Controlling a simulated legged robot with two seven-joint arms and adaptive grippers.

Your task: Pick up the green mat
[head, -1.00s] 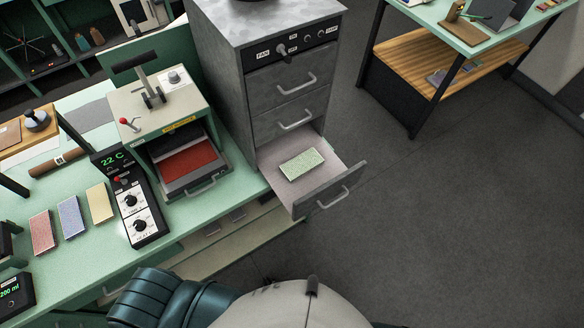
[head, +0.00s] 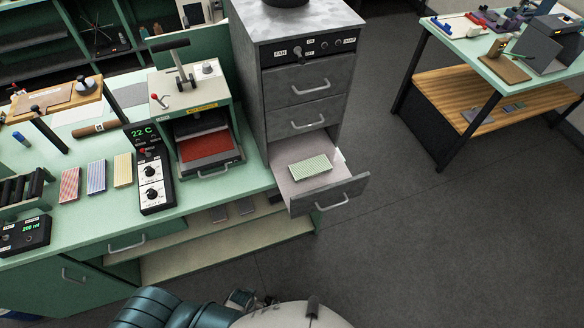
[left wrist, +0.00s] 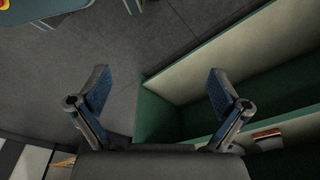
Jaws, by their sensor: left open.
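The green mat (head: 311,167) is a small pale green rectangle lying flat in the open bottom drawer (head: 294,190) of the grey metal cabinet in the head view. Nothing covers it there. My left gripper (left wrist: 157,90) shows in the left wrist view with its two blue-padded fingers wide apart and nothing between them. It faces the dark floor and a green bench edge, and the mat is not in that view. In the head view my arm is at the bottom edge, well below and apart from the drawer. My right gripper is in neither view.
The green workbench (head: 90,222) left of the cabinet bears a press (head: 205,150) with a red bed, a temperature controller (head: 150,170), and red, blue and yellow mats. The drawer front (head: 330,197) juts out over open floor. A second table (head: 505,70) stands at the back right.

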